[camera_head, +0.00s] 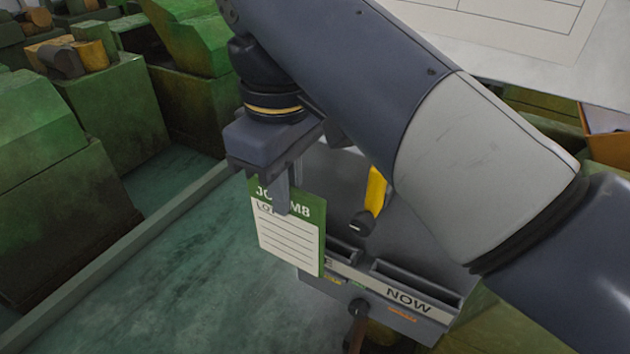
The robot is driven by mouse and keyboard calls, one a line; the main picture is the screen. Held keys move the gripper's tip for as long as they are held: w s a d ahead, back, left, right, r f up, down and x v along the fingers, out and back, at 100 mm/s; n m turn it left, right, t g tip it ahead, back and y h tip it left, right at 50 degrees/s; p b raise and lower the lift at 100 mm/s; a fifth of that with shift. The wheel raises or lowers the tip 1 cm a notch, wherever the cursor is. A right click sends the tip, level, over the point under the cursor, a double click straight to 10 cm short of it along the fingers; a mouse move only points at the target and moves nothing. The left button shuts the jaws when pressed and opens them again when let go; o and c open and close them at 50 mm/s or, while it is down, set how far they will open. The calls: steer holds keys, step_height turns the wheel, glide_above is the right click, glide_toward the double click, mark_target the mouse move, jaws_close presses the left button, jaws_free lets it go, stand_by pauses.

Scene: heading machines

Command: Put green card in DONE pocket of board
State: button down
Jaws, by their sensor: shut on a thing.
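The green card (288,236) has a green head with partly covered lettering and a white lined area below. My gripper (283,198) is shut on its top edge, and the card hangs nearly upright. The grey board (335,190) is behind and to the right of the card. Its pocket labelled NOW (415,290) shows at the lower right. Another pocket (343,250) to its left is partly hidden by the card, and its label shows only a last letter like E. I cannot tell whether the card touches the board.
My arm crosses the upper right and hides part of the board. A yellow-handled thing (376,190) is at the board's middle. Green machines (120,110) stand at the left. A pale sheet (500,30) is at the top right. The green floor (180,280) at lower left is clear.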

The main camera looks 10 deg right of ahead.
steer(key=w+d+p, duration=0.2)
steer(key=w+d, duration=0.2)
steer(key=w, duration=0.2)
step_height(320, 180, down, 7)
steer(key=shift+s+d, duration=0.15)
steer(key=shift+d, duration=0.1)
steer(key=shift+f, duration=0.15)
steer(key=shift+f+b, duration=0.3)
steer(key=c, duration=1.5)
jaws_free()
steer(key=shift+s+f, duration=0.1)
step_height(320, 180, up, 13)
steer(key=shift+r+p, duration=0.1)
steer(key=shift+p, duration=0.3)
